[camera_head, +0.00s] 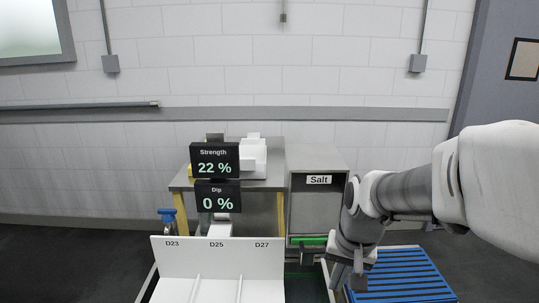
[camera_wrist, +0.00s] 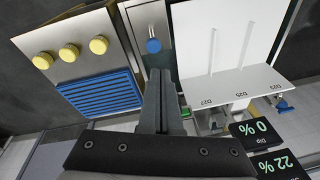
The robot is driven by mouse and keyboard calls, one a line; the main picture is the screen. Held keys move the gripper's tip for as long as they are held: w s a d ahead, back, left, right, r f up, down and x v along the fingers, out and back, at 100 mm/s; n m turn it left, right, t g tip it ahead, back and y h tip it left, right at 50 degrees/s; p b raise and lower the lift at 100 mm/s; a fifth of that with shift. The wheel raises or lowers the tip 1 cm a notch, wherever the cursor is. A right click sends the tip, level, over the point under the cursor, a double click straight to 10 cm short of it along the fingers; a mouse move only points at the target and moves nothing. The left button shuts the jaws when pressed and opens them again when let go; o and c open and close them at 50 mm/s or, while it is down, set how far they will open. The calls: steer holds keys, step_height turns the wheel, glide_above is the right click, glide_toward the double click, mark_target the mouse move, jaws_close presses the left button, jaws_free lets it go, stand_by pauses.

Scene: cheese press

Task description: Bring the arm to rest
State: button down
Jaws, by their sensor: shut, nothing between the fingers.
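My gripper (camera_head: 347,276) is in the lower right of the head view, pointing down beside the blue slatted rack. In the wrist view my gripper (camera_wrist: 162,100) shows its two dark fingers pressed together, with nothing between them. My arm comes in from the right edge of the head view and is bent down at the wrist. The fingertips are partly hidden by the wrist in the head view.
A white divided rack (camera_head: 190,257) labelled D23, D25 and D27 stands front centre. The blue slatted rack (camera_head: 405,275) is at right. A grey Salt bin (camera_head: 319,208) and displays (camera_head: 214,160) stand behind. Several yellow knobs (camera_wrist: 69,52) and a blue knob (camera_wrist: 153,46) show in the wrist view.

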steer(key=s+r+n+t, duration=0.3)
steer(key=s+r, duration=0.5)
steer(key=s, duration=0.5)
steer(key=shift+s+d+r+h, duration=0.15)
steer(key=shift+s+d+h, duration=0.15)
steer(key=shift+h, duration=0.1)
